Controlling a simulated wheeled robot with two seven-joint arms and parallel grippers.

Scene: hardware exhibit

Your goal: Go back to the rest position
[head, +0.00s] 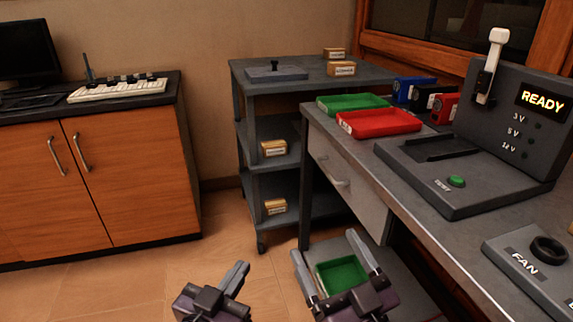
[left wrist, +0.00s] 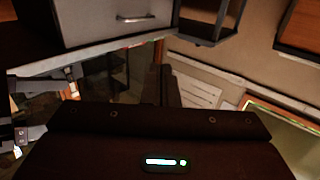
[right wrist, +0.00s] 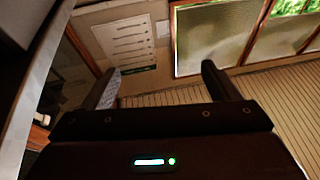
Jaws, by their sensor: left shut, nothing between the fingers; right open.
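My left gripper (head: 238,269) is low in the head view, left of centre, over the floor. Its fingers are together with nothing between them. My right gripper (head: 327,248) is low in the head view, to the right of the left one and in front of the workbench. Its two fingers are spread apart. The right wrist view shows this gripper (right wrist: 163,80) open and empty, with wall and window beyond.
The grey workbench (head: 386,158) stands close on the right, with a red tray (head: 380,122), a green tray (head: 350,102) and a READY tester (head: 470,183). Another green tray (head: 342,274) lies low behind my right gripper. A shelf cart (head: 262,88) stands behind; floor (head: 130,285) is clear at left.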

